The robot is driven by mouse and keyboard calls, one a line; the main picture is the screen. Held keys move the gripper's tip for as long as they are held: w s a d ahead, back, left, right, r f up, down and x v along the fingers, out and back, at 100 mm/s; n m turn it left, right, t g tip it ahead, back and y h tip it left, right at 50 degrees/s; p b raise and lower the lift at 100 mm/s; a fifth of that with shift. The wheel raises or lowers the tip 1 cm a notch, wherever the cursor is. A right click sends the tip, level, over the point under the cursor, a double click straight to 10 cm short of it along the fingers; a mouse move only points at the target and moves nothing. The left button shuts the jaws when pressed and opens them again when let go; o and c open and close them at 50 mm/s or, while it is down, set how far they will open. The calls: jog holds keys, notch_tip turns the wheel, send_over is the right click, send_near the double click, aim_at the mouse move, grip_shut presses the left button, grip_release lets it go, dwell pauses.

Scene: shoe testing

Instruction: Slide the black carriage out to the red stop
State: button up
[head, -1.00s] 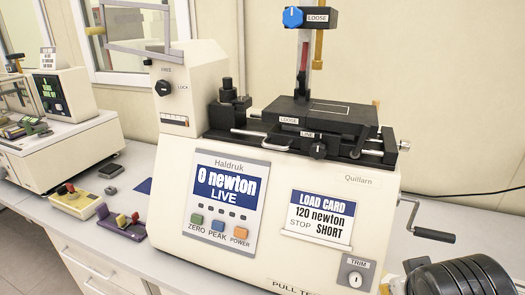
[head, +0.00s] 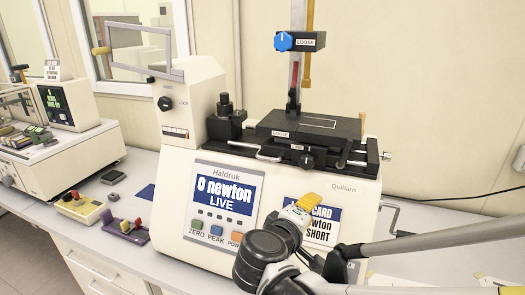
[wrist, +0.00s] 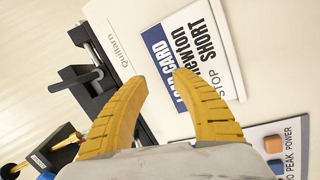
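The black carriage (head: 312,125) sits on the black rail on top of the cream Haldruk machine (head: 215,205), with a LOOSE label and a silver handle bar (head: 256,150) along its front. A narrow red strip (head: 295,73) shows on the upright post above it; I cannot tell whether any red stop is in view. My gripper (head: 300,207) is in front of the load card, below and apart from the carriage. In the wrist view its yellow fingers (wrist: 160,77) are apart with nothing between them, over the load card (wrist: 190,50). Black rail parts (wrist: 85,75) show left of them.
A blue knob (head: 284,41) labelled LOOSE is on the post. A crank (head: 395,220) is on the machine's right side. Small yellow (head: 80,207) and purple (head: 123,227) fixtures lie on the bench at left.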

aim_at(267, 159)
jog(key=a+r+n+t+p, duration=0.2)
jog(key=a+r+n+t, duration=0.3)
jog(key=a, duration=0.9)
jog(key=shift+m+t, duration=0.4)
jog(key=shift+t, duration=0.2)
jog(key=x, duration=0.3)
jog(key=r+x, duration=0.1)
jog(key=x, duration=0.3)
jog(key=b+x, duration=0.1)
jog(key=x, duration=0.3)
jog(key=shift+r, duration=0.15)
grip_shut()
